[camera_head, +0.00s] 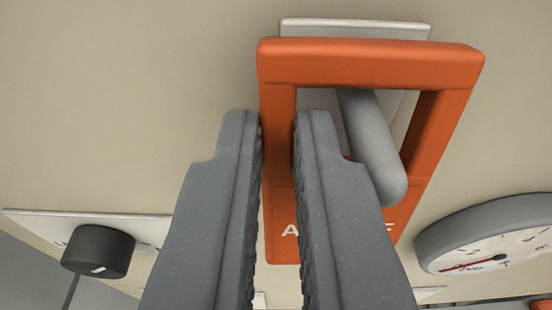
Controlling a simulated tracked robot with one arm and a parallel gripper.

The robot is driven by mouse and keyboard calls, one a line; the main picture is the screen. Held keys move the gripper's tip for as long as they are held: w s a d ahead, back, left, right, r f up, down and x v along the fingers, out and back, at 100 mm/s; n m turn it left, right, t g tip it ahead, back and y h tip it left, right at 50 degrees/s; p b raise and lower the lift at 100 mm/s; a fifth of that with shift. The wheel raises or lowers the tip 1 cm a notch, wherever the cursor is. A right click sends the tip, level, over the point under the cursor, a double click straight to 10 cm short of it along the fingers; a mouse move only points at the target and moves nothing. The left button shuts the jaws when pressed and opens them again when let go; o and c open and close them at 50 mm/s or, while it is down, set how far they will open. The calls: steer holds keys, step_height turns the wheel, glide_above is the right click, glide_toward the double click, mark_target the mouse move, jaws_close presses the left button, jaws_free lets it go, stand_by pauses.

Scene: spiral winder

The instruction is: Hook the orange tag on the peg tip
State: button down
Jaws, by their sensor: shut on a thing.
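The orange tag (370,63) is a frame with a rectangular opening and a lettered lower panel, partly hidden by my right finger. My gripper (278,125) is shut on the tag's left side bar, with one finger on each side of it. The grey peg (368,140) comes out from a light plate (355,28) on the wall. It shows through the tag's opening, and its rounded tip lies in front of the opening's lower right edge. The tag's top bar is above the peg in the picture. I cannot tell whether peg and tag touch.
A round gauge (490,240) with a red needle stands out from the beige panel at the lower right. A black knob (98,251) on a white plate is at the lower left. The panel at the upper left is bare.

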steer(key=c, duration=1.5)
jaws_free()
steer(key=shift+s+a+r, duration=0.1)
steer(key=shift+r, duration=0.05)
steer(key=shift+o, duration=0.2)
steer(key=shift+d, duration=0.2)
